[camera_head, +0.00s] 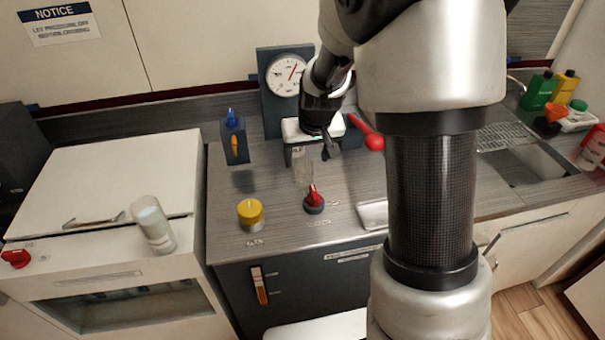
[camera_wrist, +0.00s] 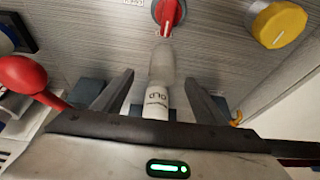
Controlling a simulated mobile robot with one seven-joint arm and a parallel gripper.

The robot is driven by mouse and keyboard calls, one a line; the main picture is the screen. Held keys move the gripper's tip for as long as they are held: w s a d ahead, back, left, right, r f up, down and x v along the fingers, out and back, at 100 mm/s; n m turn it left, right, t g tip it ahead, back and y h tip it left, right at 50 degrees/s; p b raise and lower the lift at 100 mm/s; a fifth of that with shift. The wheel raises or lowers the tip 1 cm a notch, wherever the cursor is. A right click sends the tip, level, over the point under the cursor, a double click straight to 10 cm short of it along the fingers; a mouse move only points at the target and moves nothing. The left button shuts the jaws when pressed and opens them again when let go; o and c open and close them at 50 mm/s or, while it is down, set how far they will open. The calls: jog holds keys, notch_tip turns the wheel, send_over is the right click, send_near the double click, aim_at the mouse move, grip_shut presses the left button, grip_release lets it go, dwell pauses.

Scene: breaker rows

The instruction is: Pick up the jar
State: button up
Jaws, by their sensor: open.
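A clear jar (camera_head: 303,171) with a pale lower part stands on the grey counter, partly behind my gripper (camera_head: 318,150). In the wrist view the jar (camera_wrist: 161,68) has a frosted end and a white labelled part. There it lies between the two dark fingers of my gripper (camera_wrist: 157,82), with a gap on each side. The fingers are open and I see no contact.
A red knob (camera_head: 314,200) and a yellow button (camera_head: 250,213) stand on the counter in front of the jar. A red-balled lever (camera_head: 373,141) is to the right of my gripper. A gauge panel (camera_head: 284,78) stands behind. A sink (camera_head: 530,160) is at right.

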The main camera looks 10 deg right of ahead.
aim_at(303, 164)
jog(key=x, duration=0.5)
jog(key=shift+w+a, duration=0.15)
jog(key=shift+a, duration=0.1)
jog(key=c, duration=1.1)
jog(key=shift+c, duration=0.2)
